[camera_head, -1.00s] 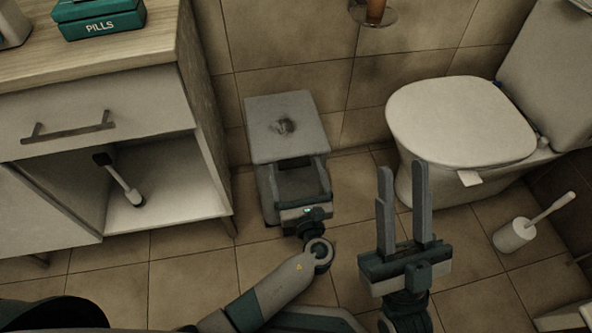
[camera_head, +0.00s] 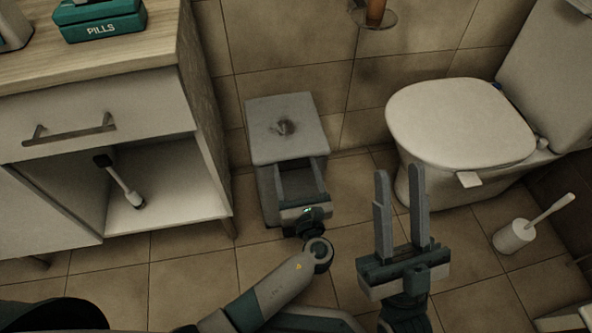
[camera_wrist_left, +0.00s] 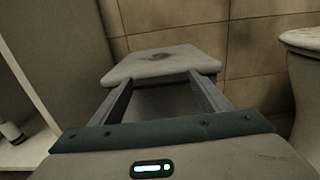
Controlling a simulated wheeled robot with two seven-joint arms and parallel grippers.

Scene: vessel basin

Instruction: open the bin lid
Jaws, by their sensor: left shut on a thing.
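The bin (camera_head: 266,190) is a grey box on the floor between the cabinet and the toilet. Its flat lid (camera_head: 284,125), with a dark stain near the middle, lies over its top. The lid (camera_wrist_left: 160,64) also shows ahead in the left wrist view. My left gripper (camera_head: 303,160) is at the lid's front edge, its two fingers spread wide and gripping at that edge. The finger tips are partly hidden there, and the palm hides part of the bin's front. My right gripper (camera_head: 401,172) is open and empty, pointing up the picture, right of the bin.
The white toilet (camera_head: 460,120) stands to the right, with a toilet brush (camera_head: 515,236) beside it. The cabinet (camera_head: 205,130) stands close to the bin's left. The tiled wall (camera_head: 290,50) is just behind the bin. Floor is free in front of the cabinet.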

